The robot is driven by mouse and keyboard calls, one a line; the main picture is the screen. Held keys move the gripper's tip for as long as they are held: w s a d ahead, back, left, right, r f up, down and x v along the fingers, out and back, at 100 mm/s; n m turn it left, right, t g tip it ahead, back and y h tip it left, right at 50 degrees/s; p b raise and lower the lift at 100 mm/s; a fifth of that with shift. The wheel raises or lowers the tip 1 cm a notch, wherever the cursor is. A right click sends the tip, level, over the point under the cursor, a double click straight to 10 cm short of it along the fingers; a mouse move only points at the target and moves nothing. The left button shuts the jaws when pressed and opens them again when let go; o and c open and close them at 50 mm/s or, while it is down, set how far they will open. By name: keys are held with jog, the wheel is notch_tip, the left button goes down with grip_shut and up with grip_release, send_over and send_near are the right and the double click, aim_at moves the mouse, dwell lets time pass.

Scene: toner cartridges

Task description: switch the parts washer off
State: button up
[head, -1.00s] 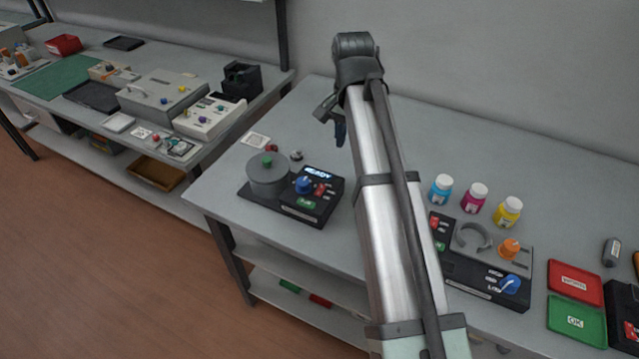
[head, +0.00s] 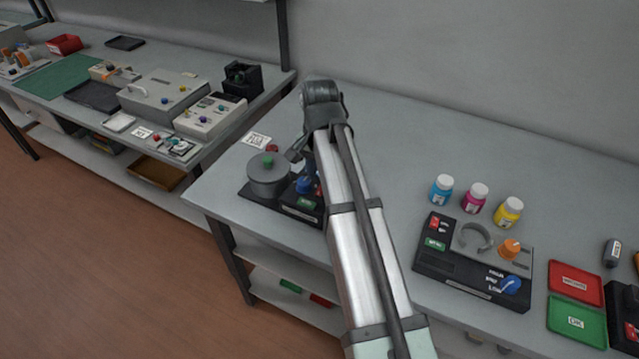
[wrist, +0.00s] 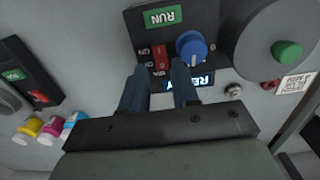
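The machine I take as the parts washer has a black base (head: 254,196) with a grey round pot (head: 268,181) and a green lid knob (head: 267,160). Its panel shows in the wrist view: a red switch (wrist: 161,57) with small white lettering beside it, a blue knob (wrist: 191,45), a green RUN label (wrist: 163,16) and a lit display (wrist: 205,83), partly hidden by a finger. My gripper (wrist: 158,70) is over this panel with its two dark blue fingers apart and nothing between them. The red switch lies just beyond the gap between the fingertips. Contact cannot be told.
A second black machine (head: 450,272) with orange and blue knobs stands to the right. Cyan (head: 441,189), magenta (head: 474,198) and yellow (head: 508,212) bottles stand behind it. A red tray (head: 575,281) and a green tray (head: 576,318) lie further right. Bench between the machines is clear.

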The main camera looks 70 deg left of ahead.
aim_at(320, 191)
jog(key=shift+f, duration=2.1)
grip_shut()
